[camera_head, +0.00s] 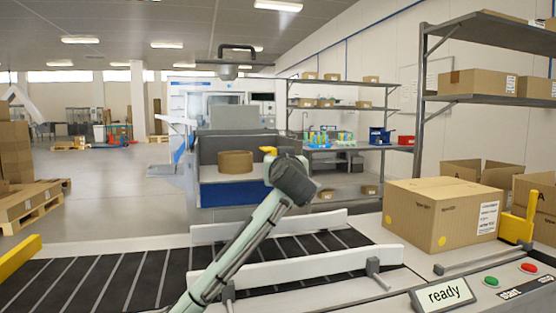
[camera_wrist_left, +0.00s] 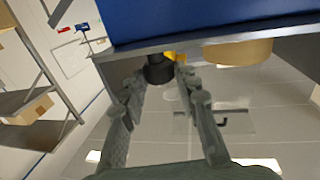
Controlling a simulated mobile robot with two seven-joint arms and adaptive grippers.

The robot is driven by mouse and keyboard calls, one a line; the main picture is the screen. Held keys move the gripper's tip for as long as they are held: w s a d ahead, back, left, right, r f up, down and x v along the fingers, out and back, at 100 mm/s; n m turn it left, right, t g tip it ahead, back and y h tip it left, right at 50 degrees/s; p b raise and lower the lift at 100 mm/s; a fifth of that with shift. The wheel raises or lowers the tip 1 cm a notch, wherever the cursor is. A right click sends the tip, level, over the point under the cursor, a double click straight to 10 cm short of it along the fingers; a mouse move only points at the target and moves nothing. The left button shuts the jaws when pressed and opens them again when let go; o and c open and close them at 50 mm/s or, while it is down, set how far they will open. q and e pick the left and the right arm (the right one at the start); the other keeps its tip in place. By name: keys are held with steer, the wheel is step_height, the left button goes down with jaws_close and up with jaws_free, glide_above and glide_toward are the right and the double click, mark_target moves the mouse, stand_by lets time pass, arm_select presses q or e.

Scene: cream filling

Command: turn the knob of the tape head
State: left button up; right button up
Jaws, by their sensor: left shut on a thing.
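The tape head (camera_head: 212,192) stands beyond the conveyor, a grey and blue unit with a brown tape roll (camera_head: 235,162) on it. A small yellow part (camera_head: 268,151) shows beside the roll. In the left wrist view, tilted and upside down, a short black knob (camera_wrist_left: 159,70) sits at the edge of the blue panel (camera_wrist_left: 190,20), with yellow just behind it. My left gripper (camera_wrist_left: 163,80) has its two fingers on either side of the knob and is shut on it. In the head view my wrist hides the fingers and knob. My right gripper is not in view.
A striped conveyor (camera_head: 110,283) with white side rails (camera_head: 300,267) runs in front. A closed carton (camera_head: 440,213) sits at the right. A panel with start and stop buttons and a "ready" display (camera_head: 443,295) is at the lower right. Shelves stand behind.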

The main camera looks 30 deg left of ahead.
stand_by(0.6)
arm_select(q)
steer(key=o, duration=1.2)
steer(key=shift+c, duration=0.2)
